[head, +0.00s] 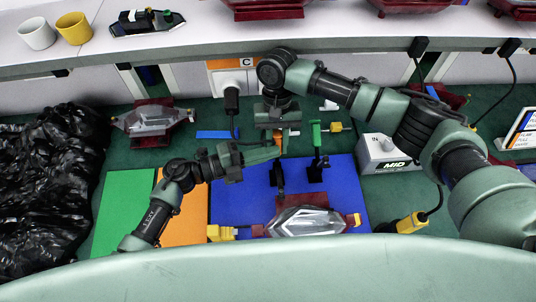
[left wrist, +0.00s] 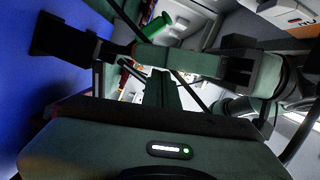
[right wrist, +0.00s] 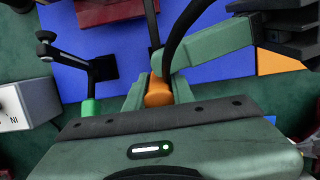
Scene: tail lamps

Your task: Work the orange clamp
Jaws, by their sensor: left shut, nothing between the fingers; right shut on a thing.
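The orange clamp's handle (head: 278,138) stands at the back edge of the blue mat (head: 232,190). My right gripper (head: 278,132) reaches down from above and is shut on the orange handle, which also shows between its fingers in the right wrist view (right wrist: 158,92). My left gripper (head: 272,153) is shut and empty, coming in from the left, with its tips close to the clamp just below the right gripper. Whether they touch the clamp I cannot tell. The clamp's lower part is partly hidden by the grippers.
A green-handled clamp (head: 316,134) stands just right of the grippers. A clear tail lamp (head: 307,221) lies at the mat's front, with yellow connectors beside it. A grey MID box (head: 388,153) is at right, black bags (head: 45,175) at left. The green mat (head: 122,208) is bare.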

